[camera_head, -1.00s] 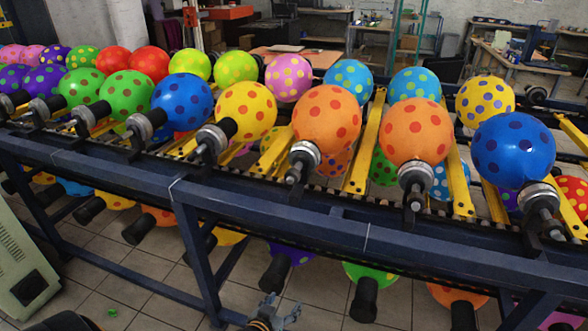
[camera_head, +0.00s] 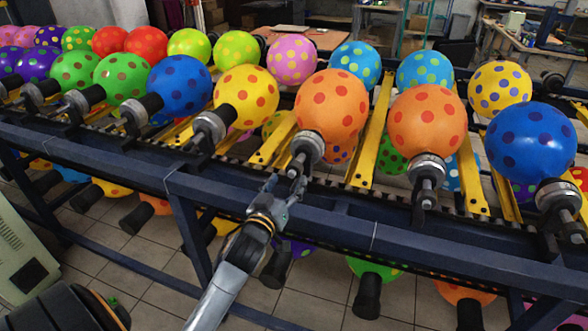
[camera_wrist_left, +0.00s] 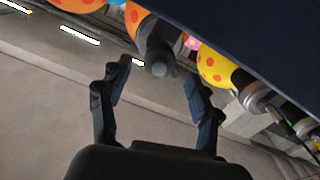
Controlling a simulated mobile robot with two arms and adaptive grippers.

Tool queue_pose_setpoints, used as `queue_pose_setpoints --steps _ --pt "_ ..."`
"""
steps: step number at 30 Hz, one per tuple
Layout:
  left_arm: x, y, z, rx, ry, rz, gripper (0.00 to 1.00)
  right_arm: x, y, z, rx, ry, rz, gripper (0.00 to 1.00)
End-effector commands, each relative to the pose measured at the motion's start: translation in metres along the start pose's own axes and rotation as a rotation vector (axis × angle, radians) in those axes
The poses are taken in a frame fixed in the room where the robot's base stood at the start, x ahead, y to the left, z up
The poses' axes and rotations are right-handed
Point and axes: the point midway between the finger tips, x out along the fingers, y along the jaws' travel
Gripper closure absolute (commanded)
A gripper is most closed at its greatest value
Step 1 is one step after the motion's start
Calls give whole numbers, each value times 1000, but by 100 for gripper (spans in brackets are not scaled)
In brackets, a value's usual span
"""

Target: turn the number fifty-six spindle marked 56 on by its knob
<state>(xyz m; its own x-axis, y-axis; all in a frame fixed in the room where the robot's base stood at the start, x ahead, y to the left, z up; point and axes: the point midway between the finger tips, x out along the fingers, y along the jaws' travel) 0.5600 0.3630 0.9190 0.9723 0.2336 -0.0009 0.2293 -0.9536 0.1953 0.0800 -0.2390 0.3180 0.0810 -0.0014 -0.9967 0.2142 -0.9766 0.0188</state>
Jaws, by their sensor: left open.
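A spindle (camera_head: 306,149) with a metal collar and a dark knob end carries an orange balloon with red dots (camera_head: 331,104), near the middle of the rack's front row. No number 56 is legible on any spindle, so I cannot tell by marking which one it is. My left gripper (camera_head: 284,188) is just in front of and below this spindle's knob. In the left wrist view, the fingers are open and empty (camera_wrist_left: 160,92). A dark round knob (camera_wrist_left: 158,68) shows between and beyond them, apart from both fingers. My right gripper is not in view.
A neighbouring spindle (camera_head: 427,172) with another orange balloon stands to the right, and one with a yellow balloon (camera_head: 245,96) to the left. The rack's dark blue front beam (camera_head: 400,243) runs below the row. More balloons hang underneath.

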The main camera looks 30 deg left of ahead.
Motion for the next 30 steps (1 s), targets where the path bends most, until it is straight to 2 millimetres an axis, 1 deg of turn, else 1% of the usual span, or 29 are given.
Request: queue_pose_setpoints --steps 1,3,6,9,13,21,23,24,26,27,28,29,30 --pt "11 0 -2 1 2 0 37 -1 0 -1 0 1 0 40" --pt "24 0 -1 3 2 0 37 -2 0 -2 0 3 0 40" --pt "39 0 -1 2 1 0 37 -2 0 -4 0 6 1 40" --pt "48 0 0 1 1 1 37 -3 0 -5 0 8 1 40" --pt "55 0 0 2 1 1 37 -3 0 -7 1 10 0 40" --pt "56 0 0 1 0 0 37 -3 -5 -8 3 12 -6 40" --pt "56 0 0 1 0 0 47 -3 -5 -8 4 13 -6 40" --pt "56 0 0 1 0 0 55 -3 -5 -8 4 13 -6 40" --pt "56 0 0 1 0 0 67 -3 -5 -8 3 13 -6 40" --pt "56 0 0 1 0 0 75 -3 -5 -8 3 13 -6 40" --pt "56 0 0 1 0 0 81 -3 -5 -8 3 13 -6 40" --pt "56 0 0 1 0 0 88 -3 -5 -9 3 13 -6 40" --pt "56 0 0 1 0 0 92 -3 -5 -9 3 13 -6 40"
